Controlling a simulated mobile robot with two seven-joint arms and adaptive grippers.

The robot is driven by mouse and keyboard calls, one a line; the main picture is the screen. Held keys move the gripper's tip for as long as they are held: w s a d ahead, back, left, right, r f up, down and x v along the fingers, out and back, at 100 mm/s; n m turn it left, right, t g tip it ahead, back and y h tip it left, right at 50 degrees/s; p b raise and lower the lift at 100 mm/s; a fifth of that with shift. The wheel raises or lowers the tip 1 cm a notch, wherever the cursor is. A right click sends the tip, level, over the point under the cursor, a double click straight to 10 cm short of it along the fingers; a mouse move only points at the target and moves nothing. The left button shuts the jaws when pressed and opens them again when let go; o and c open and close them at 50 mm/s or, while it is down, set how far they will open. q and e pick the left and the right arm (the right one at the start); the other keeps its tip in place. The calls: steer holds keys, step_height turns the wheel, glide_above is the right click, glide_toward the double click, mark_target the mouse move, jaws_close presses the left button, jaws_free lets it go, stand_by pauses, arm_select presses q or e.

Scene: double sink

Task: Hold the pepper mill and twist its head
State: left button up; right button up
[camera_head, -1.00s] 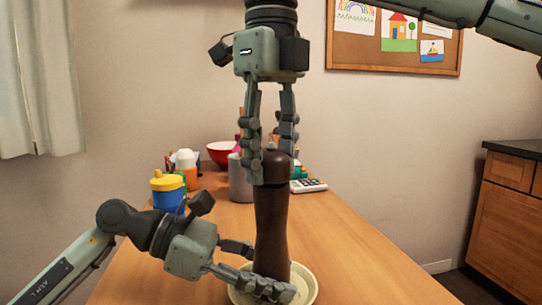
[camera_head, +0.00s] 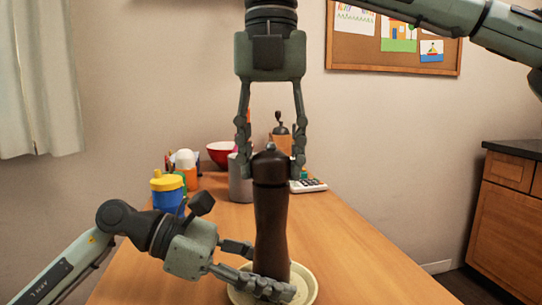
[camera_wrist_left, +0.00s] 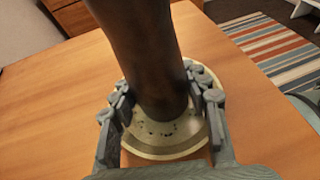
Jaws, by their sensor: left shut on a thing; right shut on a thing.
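The tall dark brown pepper mill (camera_head: 271,222) stands upright on a cream dish (camera_head: 311,284) at the table's near middle. My left gripper (camera_head: 268,268) is shut around the mill's lower body, just above the dish; in the left wrist view its fingers (camera_wrist_left: 160,95) lie on both sides of the mill (camera_wrist_left: 145,45). My right gripper (camera_head: 271,165) points straight down from above, its fingers on the left and right of the mill's head (camera_head: 270,168), shut on it. The mill's foot is partly hidden by my left fingers in the head view.
Behind the mill are a grey cylinder (camera_head: 239,182), a red bowl (camera_head: 220,152), a calculator (camera_head: 308,186) and a hand grinder (camera_head: 280,130). A blue cup with a yellow lid (camera_head: 168,190) stands at the left. The table's right side is clear.

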mark_target(271, 150)
steer(key=shift+m, duration=1.5)
steer(key=o, duration=1.2)
steer(key=shift+c, duration=0.2)
step_height(271, 150, up, 12)
